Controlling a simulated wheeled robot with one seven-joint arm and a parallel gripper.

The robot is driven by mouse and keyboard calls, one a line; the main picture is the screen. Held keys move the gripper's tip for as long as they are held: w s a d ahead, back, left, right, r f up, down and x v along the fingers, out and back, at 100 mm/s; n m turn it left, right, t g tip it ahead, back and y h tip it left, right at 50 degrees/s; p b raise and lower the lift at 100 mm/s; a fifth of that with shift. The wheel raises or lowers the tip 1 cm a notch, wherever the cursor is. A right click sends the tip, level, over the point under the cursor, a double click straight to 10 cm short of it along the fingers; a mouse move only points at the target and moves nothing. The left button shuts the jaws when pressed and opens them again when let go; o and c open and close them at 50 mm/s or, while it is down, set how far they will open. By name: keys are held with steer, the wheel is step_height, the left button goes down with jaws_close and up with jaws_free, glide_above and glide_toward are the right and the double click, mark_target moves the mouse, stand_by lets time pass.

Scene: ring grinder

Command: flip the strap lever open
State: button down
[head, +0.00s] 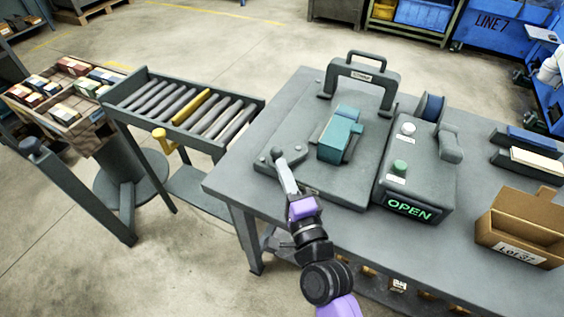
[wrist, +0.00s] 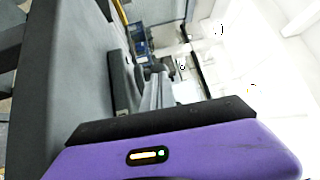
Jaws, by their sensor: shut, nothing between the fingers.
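A dark grey rounded knob (head: 277,152), which looks like the end of the strap lever, stands at the near left corner of the grey fixture plate (head: 345,193). My gripper (head: 281,163) is shut and empty, its tip at or just beside this knob. I cannot tell whether they touch. In the wrist view my gripper's grey fingers (wrist: 155,88) point away, with dark rounded shapes near their tips. The lever's own arm is largely hidden. A teal block (head: 341,136) sits on the plate, with a grey arched handle (head: 360,76) behind it.
Right of the plate is a control box (head: 415,180) with a lit green OPEN sign and two buttons. An open cardboard box (head: 525,225) stands at the table's right. A roller conveyor (head: 185,105) with a yellow handle stands left, across a narrow gap.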

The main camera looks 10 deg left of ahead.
mark_target(273, 157)
steer(key=shift+w+a, duration=0.25)
steer(key=shift+w, duration=0.2)
steer(key=shift+w+r+p, duration=0.1)
steer(key=shift+r+p, duration=0.15)
steer(key=shift+p, duration=0.35)
steer(key=p, duration=0.2)
steer(key=h+p, duration=0.1)
steer(key=shift+w+a+r+m+p, duration=0.15)
steer(key=shift+a+r+m+p, duration=0.05)
steer(key=shift+a+m+p, duration=0.2)
steer(key=h+p, duration=0.1)
steer(key=p, duration=0.1)
steer(key=shift+w+a+t+p, duration=0.1)
steer(key=shift+t+p, duration=0.25)
steer(key=shift+t, duration=0.05)
steer(key=shift+a+f+m+p, duration=0.15)
steer(key=shift+m+p, duration=0.15)
steer(key=shift+p, duration=0.4)
steer(key=shift+w+a+f+h, duration=0.2)
steer(key=shift+a+f+h, duration=0.05)
steer(key=shift+a+h, duration=0.05)
steer(key=shift+w+a+b, duration=0.45)
steer(key=shift+w+a, duration=0.7)
steer(key=shift+a, duration=0.1)
steer(key=shift+f+b+x, duration=0.2)
steer(key=shift+b+x, duration=0.35)
steer(key=shift+x, duration=0.65)
steer(key=shift+w+a+r+b, duration=0.1)
steer(key=shift+w+a+b, duration=0.25)
steer(key=shift+w, duration=0.3)
